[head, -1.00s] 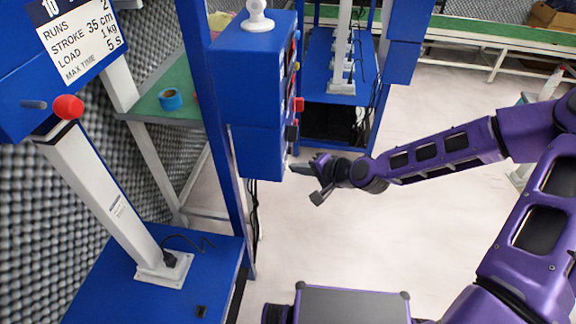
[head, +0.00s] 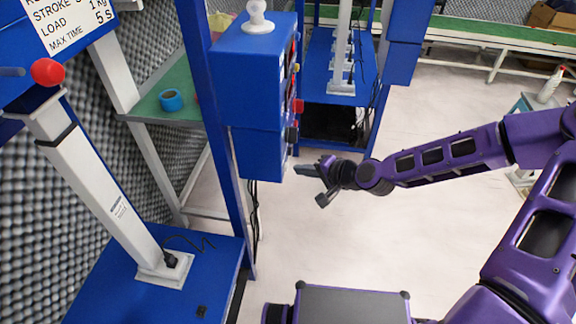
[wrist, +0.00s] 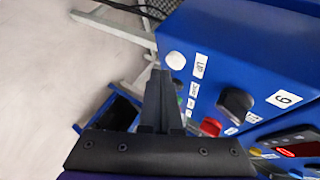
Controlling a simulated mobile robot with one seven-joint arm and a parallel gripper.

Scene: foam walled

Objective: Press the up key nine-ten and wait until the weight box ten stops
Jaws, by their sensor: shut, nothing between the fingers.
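The weight box ten (head: 20,88), blue with a white data label, is at the top left of the head view, partly cut off. It sits on a pale lifting column (head: 105,190), with a red ball in front. The round white up key (wrist: 175,60), labelled UP, is on the blue control box's side in the wrist view. My gripper (head: 308,172) is shut and empty just right of that control box (head: 255,90). Its fingertips (wrist: 160,75) are beside the up key in the wrist view; I cannot tell whether they touch it.
A black knob (wrist: 236,103) and a red button (wrist: 210,127) are near the key, with a label 9. A blue upright post (head: 222,130) stands left of the control box. A green shelf (head: 165,105) holds blue tape.

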